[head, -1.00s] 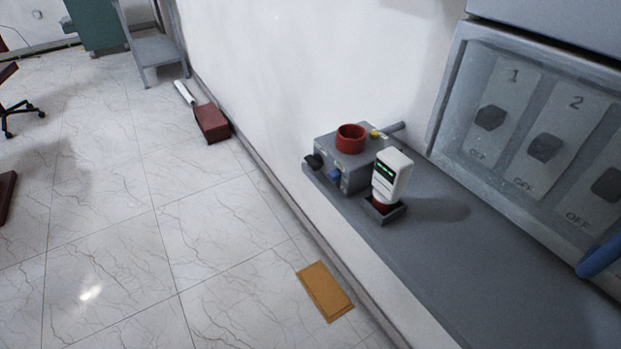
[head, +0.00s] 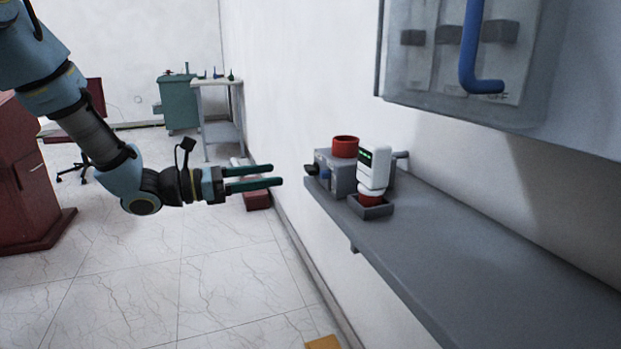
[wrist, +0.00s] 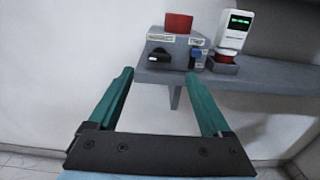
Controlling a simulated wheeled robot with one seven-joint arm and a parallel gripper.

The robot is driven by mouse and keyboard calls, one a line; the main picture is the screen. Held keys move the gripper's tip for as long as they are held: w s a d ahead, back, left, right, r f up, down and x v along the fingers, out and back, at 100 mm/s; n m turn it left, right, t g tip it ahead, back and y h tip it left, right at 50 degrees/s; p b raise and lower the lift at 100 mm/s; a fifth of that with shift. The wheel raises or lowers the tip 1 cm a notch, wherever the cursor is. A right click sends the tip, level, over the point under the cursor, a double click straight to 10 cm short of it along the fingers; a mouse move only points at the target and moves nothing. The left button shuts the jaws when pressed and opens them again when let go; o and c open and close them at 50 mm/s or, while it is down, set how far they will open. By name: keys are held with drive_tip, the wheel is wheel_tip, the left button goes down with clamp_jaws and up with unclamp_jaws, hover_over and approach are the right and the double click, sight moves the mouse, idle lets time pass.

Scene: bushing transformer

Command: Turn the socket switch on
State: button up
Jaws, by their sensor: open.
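The grey socket box (head: 343,176) stands on the wall shelf, with a red round socket (head: 345,146) on top. Its front carries a black rotary switch (wrist: 159,56), which also shows at the box's left side in the head view (head: 311,169). A blue part (wrist: 197,53) sits to the right of the switch. The labels are too small to read. My gripper (head: 277,176) is open and empty, pointing at the box from the left. In the wrist view, the black switch lies between and beyond the teal fingertips (wrist: 159,73), apart from them.
A white device with a green display (head: 374,168) stands in a small holder beside the box. The grey shelf (head: 470,255) is clear to the right. A wall cabinet with a blue handle (head: 470,60) hangs above.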

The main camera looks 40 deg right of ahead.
sight(306, 170)
drive_tip(key=x, duration=0.8)
drive_tip(key=shift+s+d, duration=0.1)
drive_tip(key=shift+d, duration=0.1)
drive_tip(key=shift+c, duration=0.4)
clamp_jaws()
